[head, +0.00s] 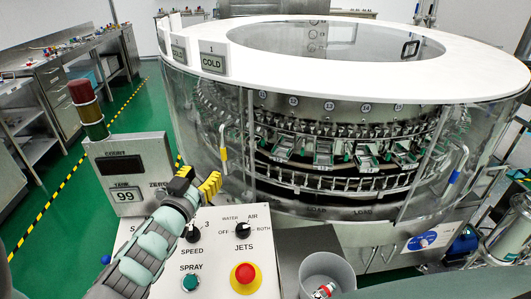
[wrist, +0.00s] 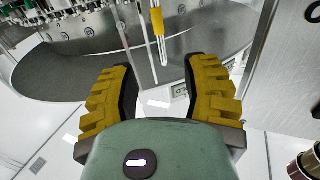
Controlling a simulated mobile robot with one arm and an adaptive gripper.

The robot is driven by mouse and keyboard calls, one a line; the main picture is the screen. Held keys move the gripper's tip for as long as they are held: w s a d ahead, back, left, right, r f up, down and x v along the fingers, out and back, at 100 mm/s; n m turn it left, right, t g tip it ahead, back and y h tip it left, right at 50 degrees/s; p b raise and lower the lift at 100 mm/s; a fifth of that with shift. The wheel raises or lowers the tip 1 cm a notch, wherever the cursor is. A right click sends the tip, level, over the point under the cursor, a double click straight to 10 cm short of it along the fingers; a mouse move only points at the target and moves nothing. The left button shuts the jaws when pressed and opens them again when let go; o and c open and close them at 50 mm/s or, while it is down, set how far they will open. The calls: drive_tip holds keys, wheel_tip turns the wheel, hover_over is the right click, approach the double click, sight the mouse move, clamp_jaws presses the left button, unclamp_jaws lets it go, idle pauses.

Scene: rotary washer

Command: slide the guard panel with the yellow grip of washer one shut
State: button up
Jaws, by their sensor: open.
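Washer one (head: 330,215) is a large round machine with a white top ring and clear curved guards; its sign (head: 212,60) reads "1 COLD". The yellow grip (head: 224,152) is on a metal bar handle at the left of the washer's front. In the wrist view the yellow grip (wrist: 157,22) stands upright, ahead of the gap between my fingers. The clear guard panel itself is hard to make out, and I cannot tell its exact edges. My gripper (head: 208,180) is open and empty, below and left of the grip, apart from it. Its yellow-padded fingers show in the wrist view (wrist: 160,75).
A control panel (head: 215,225) with knobs and a red stop button (head: 245,275) lies below my gripper. A signal light (head: 85,108) and display box (head: 130,170) stand left. A blue-gripped handle (head: 455,177) is at the washer's right. A grey bin (head: 328,265) stands in front.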

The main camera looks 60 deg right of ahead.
sight(222, 149)
drive_tip(key=shift+p+x, duration=0.9)
drive_tip(key=shift+x, duration=5.25)
drive_tip(key=shift+s+f, duration=0.1)
clamp_jaws()
